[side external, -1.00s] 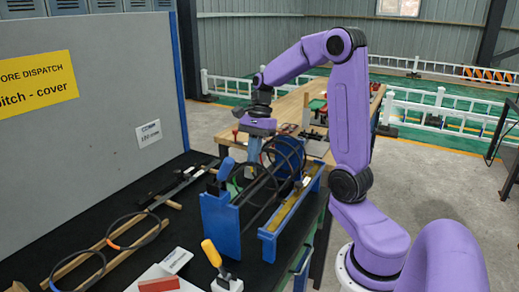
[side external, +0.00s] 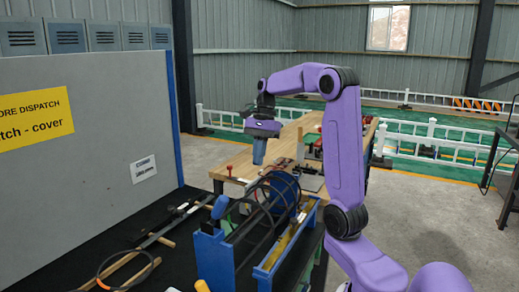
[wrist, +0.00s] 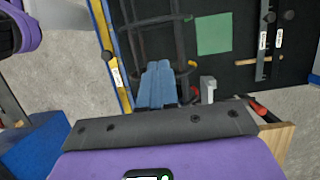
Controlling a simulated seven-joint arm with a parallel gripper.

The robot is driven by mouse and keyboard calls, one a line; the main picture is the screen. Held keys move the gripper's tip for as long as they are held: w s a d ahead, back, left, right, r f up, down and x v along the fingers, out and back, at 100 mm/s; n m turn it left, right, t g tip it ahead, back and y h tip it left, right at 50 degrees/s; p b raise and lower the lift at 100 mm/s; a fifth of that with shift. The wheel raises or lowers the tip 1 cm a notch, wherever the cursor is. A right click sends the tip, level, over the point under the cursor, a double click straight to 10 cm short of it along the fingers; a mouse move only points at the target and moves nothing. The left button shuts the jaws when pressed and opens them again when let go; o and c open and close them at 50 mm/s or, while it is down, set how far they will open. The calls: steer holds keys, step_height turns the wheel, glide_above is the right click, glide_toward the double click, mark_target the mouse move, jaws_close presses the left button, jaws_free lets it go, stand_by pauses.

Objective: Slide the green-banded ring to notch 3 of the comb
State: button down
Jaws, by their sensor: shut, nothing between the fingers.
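My gripper (side external: 259,151) is shut and empty, raised above the far end of the rebar cage and apart from it. Its blue fingers (wrist: 156,85) are together in the wrist view. Several dark rings (side external: 288,184) stand around the long bars between blue end supports (side external: 214,258). I cannot make out the comb's notches or say surely which ring is green-banded.
A yellow strip in a blue rail (side external: 288,240) runs along the cage's right side. A loose ring (side external: 118,268) lies on wooden strips at lower left. A grey panel (side external: 90,165) stands on the left. A wooden bench (side external: 235,163) is behind. A green square (wrist: 214,33) lies on the black surface.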

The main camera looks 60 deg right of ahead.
steer(key=shift+v, duration=0.85)
steer(key=c, duration=1.4)
jaws_free()
steer(key=shift+r, duration=0.2)
steer(key=shift+c, duration=0.2)
steer(key=shift+o, duration=1)
steer(key=shift+w+a+r+n, duration=0.1)
steer(key=shift+a+r+n, duration=0.1)
steer(key=shift+a+n, duration=0.15)
steer(key=a+r+n+h, duration=0.6)
steer(key=a+n, duration=0.5)
steer(key=n, duration=0.6)
steer(key=x, duration=1.7)
steer(key=shift+f, duration=0.3)
steer(key=shift+a, duration=0.1)
steer(key=shift+c, duration=0.3)
jaws_close()
steer(key=shift+r, duration=0.1)
